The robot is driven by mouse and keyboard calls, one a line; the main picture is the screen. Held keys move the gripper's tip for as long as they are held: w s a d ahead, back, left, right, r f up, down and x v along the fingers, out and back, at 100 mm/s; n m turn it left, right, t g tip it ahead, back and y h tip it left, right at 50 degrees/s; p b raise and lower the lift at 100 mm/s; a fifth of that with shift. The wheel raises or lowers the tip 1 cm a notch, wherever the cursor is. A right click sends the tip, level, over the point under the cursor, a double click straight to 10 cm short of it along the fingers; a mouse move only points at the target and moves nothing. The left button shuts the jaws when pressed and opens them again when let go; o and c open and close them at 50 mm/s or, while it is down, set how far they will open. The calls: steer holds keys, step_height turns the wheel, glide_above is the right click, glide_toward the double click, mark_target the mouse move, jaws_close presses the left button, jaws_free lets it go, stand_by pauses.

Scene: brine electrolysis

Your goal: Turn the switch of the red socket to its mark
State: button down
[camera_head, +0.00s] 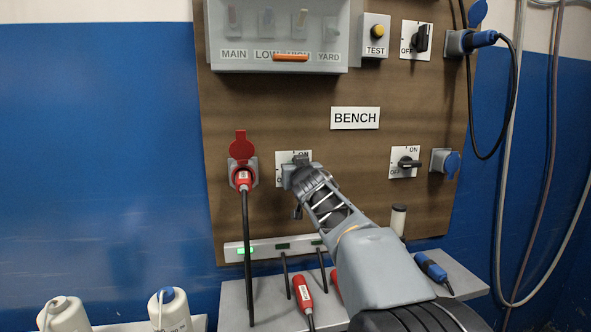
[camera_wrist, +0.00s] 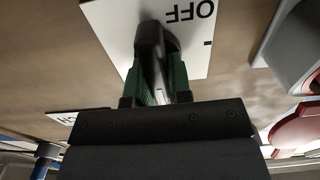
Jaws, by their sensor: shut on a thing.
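The red socket (camera_head: 254,172) is on the brown board with its red lid (camera_head: 241,147) raised and a red plug (camera_head: 243,180) in it. Its switch plate (camera_head: 282,158) is just to the right, partly hidden by my gripper (camera_head: 297,172). In the wrist view, the plate (camera_wrist: 195,62) appears upside down, with OFF and a short black tick at its right edge. My gripper (camera_wrist: 162,88) is shut on the black switch knob (camera_wrist: 151,50). The knob's handle runs roughly up and down in that view, not towards the OFF tick. The ON mark is hidden there.
A second switch (camera_head: 405,162) and a blue socket (camera_head: 446,163) are to the right. A grey breaker box (camera_head: 280,60) is above. A cable hangs from the red plug. Below, a grey shelf (camera_head: 268,300) carries loose plugs, including a red one (camera_head: 303,292).

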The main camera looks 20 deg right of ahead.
steer(key=n, duration=0.4)
steer(key=shift+a+f+b, duration=0.1)
steer(key=shift+a+b, duration=0.1)
steer(key=shift+b, duration=0.2)
steer(key=n, duration=0.4)
steer(key=shift+w+a+f+n+b, duration=0.1)
steer(key=shift+a+n+b, duration=0.05)
steer(key=shift+n+b, duration=0.2)
steer(key=shift+a+f+n+b, duration=0.1)
steer(key=shift+n+b, duration=0.1)
steer(key=shift+n, duration=1.3)
steer(key=shift+a+f+n+b, duration=0.1)
steer(key=shift+f+n+b, duration=0.05)
steer(key=shift+n, duration=1.3)
steer(key=shift+f+n+b, duration=0.1)
steer(key=shift+n+b, duration=0.1)
steer(key=shift+n, duration=1.3)
steer(key=c, duration=1)
jaws_free()
steer(key=shift+c, duration=0.2)
